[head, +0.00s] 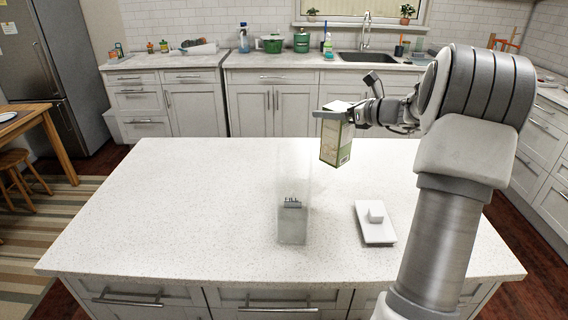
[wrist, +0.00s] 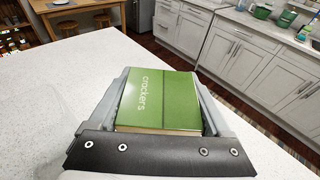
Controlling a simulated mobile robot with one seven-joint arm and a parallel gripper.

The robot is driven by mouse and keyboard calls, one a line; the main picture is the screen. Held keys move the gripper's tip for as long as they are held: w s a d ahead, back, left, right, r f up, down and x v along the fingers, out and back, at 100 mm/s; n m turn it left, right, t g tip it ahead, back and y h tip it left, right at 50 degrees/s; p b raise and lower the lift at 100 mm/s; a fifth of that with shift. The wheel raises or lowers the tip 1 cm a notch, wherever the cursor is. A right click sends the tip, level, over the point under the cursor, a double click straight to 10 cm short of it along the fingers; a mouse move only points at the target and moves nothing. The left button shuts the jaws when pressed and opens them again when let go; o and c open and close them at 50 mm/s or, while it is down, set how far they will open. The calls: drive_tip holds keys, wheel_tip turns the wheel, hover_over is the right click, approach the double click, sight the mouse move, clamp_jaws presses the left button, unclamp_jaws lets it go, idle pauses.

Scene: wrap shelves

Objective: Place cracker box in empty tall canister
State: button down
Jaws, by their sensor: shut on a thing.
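The cracker box (head: 336,142) is green and cream, held roughly upright above the island. In the wrist view the green face of the cracker box (wrist: 160,98) reads "crackers" and sits between the fingers. My gripper (head: 333,115) is shut on the upper part of the box. In the wrist view my gripper (wrist: 160,100) has a finger on either side of it. The tall canister (head: 292,215) is clear and stands on the island, left of and nearer than the box. It carries a dark label and looks empty. The box is apart from the canister.
A white lid with a square knob (head: 374,222) lies on the island (head: 180,200), right of the canister. The left half of the island top is clear. The back counter (head: 300,62) holds green pots, bottles and a sink.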

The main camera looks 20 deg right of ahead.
drive_tip(key=w+a+f+b, duration=0.1)
drive_tip(key=w+a+f, duration=0.5)
drive_tip(key=f, duration=0.4)
drive_tip(key=shift+w+a+b, duration=0.35)
drive_tip(key=shift+a+b, duration=0.05)
drive_tip(key=shift+a, duration=0.4)
drive_tip(key=shift+f, duration=0.2)
drive_tip(key=shift+c, duration=0.5)
unclamp_jaws()
